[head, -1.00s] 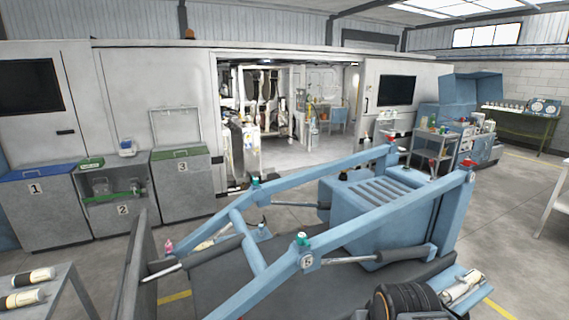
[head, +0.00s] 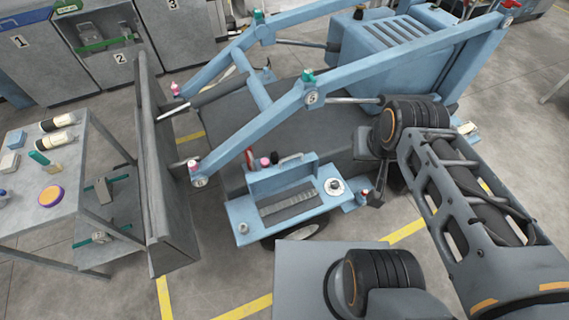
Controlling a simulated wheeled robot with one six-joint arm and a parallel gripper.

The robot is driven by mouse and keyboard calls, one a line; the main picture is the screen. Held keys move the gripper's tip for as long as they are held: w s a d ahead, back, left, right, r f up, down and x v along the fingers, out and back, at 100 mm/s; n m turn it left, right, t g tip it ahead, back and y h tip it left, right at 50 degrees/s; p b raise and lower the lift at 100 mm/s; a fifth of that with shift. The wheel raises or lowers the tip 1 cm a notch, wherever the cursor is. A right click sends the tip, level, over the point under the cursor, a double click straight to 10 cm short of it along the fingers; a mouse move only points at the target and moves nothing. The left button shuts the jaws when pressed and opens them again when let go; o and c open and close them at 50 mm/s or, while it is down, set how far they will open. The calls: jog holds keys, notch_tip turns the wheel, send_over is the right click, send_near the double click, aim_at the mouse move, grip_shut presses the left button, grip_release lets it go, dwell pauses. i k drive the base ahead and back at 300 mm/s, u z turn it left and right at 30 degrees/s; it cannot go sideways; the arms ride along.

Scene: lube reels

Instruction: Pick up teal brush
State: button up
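A small teal item (head: 38,158) with a pale end lies on the top of the grey table at the left edge of the head view. It may be the teal brush, but it is too small to be sure. My gripper (head: 374,194) seems to be the small dark end below my wrist, right of centre, in front of the blue machine. It is far to the right of the table and apart from the teal item. Its fingers are too small and dark to tell whether they are open or shut.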

aim_at(52, 167)
jog(key=u, duration=1.45)
jog(key=k, duration=0.4)
jog(key=u, duration=1.55)
jog(key=i, duration=0.35)
jog(key=z, duration=0.1)
